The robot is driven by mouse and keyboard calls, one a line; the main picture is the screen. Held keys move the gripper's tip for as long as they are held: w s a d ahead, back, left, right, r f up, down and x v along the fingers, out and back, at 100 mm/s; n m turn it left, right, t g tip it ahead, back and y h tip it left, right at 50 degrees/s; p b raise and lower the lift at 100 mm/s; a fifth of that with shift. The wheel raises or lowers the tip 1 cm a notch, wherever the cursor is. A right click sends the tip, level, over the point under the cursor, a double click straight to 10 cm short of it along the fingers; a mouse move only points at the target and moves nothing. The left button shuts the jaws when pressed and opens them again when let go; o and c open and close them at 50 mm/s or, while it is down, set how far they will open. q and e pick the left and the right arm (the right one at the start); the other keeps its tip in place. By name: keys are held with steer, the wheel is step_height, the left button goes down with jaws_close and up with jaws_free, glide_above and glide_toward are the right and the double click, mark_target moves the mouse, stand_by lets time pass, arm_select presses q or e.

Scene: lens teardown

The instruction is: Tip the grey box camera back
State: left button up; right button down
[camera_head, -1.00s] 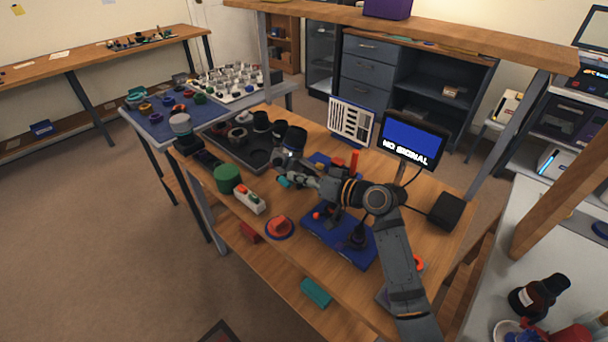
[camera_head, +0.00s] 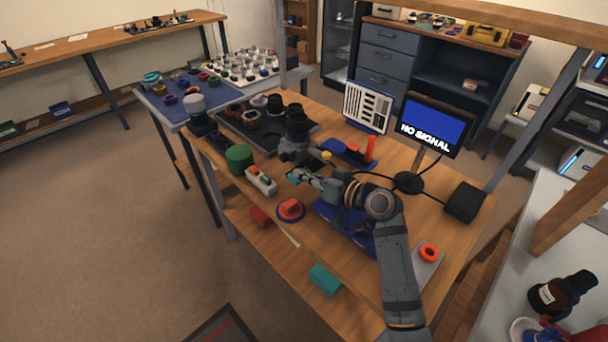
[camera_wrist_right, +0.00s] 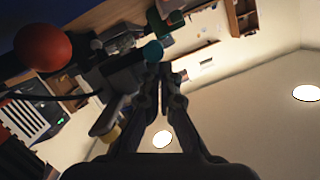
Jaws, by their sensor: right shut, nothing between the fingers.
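The grey box camera (camera_head: 298,150) stands on the wooden workbench with its black lens (camera_head: 297,121) pointing up. A teal knob (camera_head: 293,176) and a yellow part (camera_head: 326,156) show at its sides. In the right wrist view the camera (camera_wrist_right: 122,77) is a dark box left of the fingers, with the teal knob (camera_wrist_right: 153,52) near their tips. My right gripper (camera_head: 302,178) is shut and empty, close by the camera's near side; whether it touches is unclear. The fingertips (camera_wrist_right: 165,72) meet in the wrist view. My left gripper is not in view.
A dark tray (camera_head: 262,148) with lens parts lies behind the camera. A monitor (camera_head: 433,124) stands to the right.

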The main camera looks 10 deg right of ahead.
stand_by(0.3)
step_height(320, 180, up, 10)
stand_by(0.4)
